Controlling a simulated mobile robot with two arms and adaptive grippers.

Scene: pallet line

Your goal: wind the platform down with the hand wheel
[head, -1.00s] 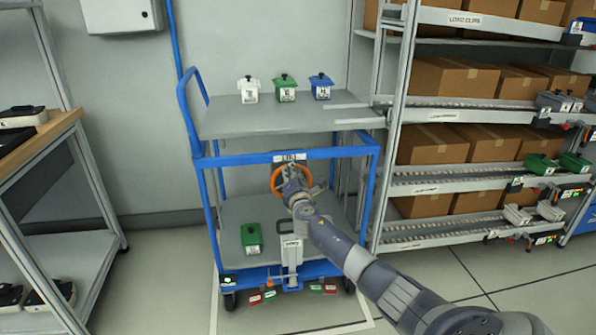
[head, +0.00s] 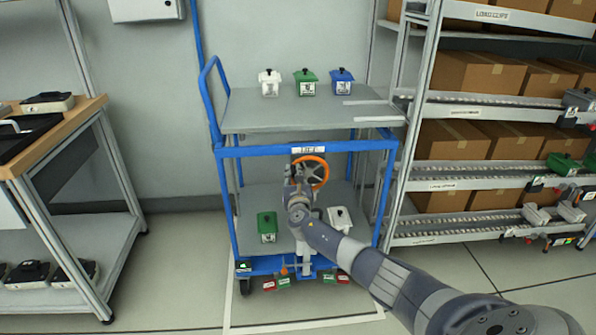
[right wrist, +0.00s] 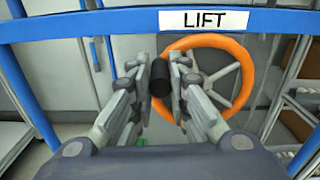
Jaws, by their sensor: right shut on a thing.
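The orange hand wheel (head: 323,172) is on the front of the blue cart, under the LIFT label (head: 309,150). It also shows in the right wrist view (right wrist: 244,72). My right gripper (head: 297,172) is at the wheel's left side. In the right wrist view, its fingers (right wrist: 161,80) are shut on the wheel's black handle (right wrist: 161,75). The grey platform (head: 260,117) is above the cart's blue front rail and bears a white (head: 269,83), a green (head: 305,83) and a blue container (head: 342,82). My left gripper is not in view.
A green container (head: 267,228) and a white one (head: 340,218) stand on the cart's lower deck. A shelf rack (head: 412,150) with cartons stands close on the right. A wooden-topped bench (head: 70,128) is at the left, with clear floor between it and the cart.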

